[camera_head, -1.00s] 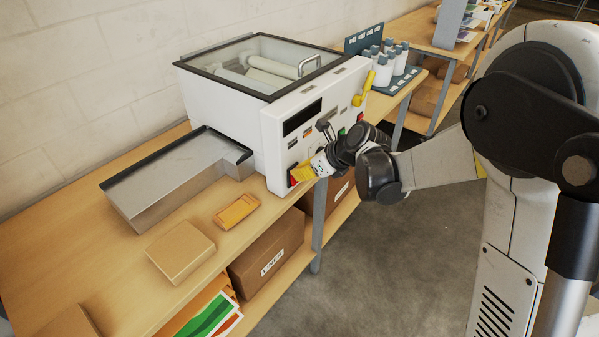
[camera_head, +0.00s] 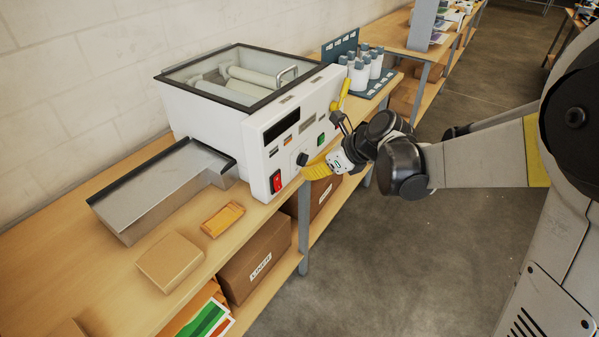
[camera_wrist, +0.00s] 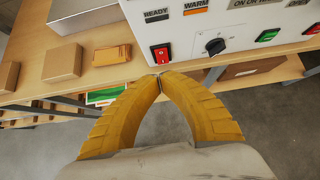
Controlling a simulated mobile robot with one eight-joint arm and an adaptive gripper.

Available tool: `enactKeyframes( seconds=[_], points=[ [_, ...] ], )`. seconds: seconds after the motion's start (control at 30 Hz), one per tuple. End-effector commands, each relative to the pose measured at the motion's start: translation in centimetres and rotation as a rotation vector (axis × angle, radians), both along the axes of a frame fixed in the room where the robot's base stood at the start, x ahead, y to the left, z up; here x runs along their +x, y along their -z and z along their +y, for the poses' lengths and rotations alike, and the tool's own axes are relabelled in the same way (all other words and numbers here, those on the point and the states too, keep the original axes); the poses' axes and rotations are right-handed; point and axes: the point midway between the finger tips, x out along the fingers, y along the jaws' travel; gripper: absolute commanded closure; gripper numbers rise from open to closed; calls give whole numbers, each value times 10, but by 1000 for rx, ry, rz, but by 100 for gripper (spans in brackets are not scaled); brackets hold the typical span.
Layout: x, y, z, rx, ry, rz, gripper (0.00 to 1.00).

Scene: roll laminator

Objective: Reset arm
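My gripper (camera_head: 312,171) has yellow fingers and is in front of the laminator's control panel, near the table edge. In the wrist view my gripper (camera_wrist: 160,78) has its fingertips together with nothing between them. The white laminator (camera_head: 212,118) stands on the wooden table with its glass lid down. Its red switch (camera_head: 276,181) is at the lower left of the panel; it also shows in the wrist view (camera_wrist: 161,54), just beyond the fingertips with a small gap. A black knob (camera_wrist: 214,46) and a green button (camera_wrist: 267,35) are to its right.
A metal tray (camera_head: 150,192) sticks out at the laminator's left. An orange pad (camera_head: 222,219) and a cardboard box (camera_head: 169,262) lie on the table. White bottles (camera_head: 362,72) stand at the back right. Open floor (camera_head: 400,255) lies in front of the table.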

Motion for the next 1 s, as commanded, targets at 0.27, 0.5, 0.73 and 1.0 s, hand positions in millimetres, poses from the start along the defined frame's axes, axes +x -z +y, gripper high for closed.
enactKeyframes(
  seconds=[0.27,0.5,0.73,1.0],
  points=[
    [-5,-10,-6,-1,0,-1,100],
    [-5,-10,-6,-1,0,-1,100],
    [-10,-13,-8,-33,-29,-27,100],
    [-82,-36,-41,-502,-465,-351,100]
  ],
)
